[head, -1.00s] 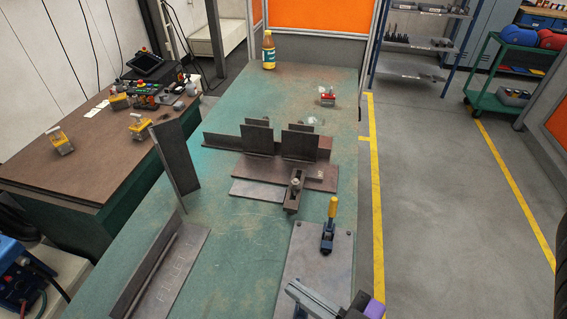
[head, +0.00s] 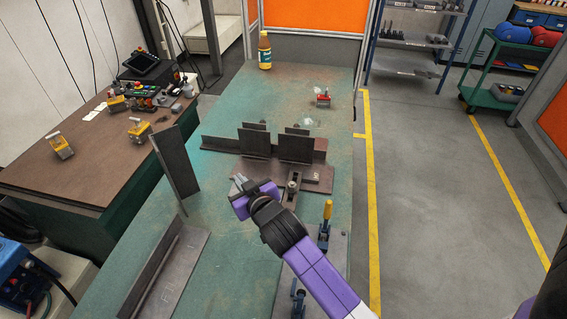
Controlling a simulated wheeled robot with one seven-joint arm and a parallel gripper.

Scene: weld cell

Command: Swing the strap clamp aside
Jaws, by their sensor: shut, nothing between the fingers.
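The strap clamp (head: 293,186) is a dark metal bar with a round nut on top, at the front right of the fixture's base plate (head: 317,178). Its near end is partly covered by my arm. My gripper (head: 239,181) is just left of the clamp, over the front left edge of the base plate. Its fingers look shut and point to the upper left, with nothing between them. A gap shows between the fingers and the clamp bar.
Upright steel plates (head: 296,147) stand behind the clamp. A toggle clamp with a yellow handle (head: 327,211) is right of my arm. A tall leaning plate (head: 177,162) and an angle piece (head: 165,275) are at left. The far green tabletop (head: 288,90) is mostly clear.

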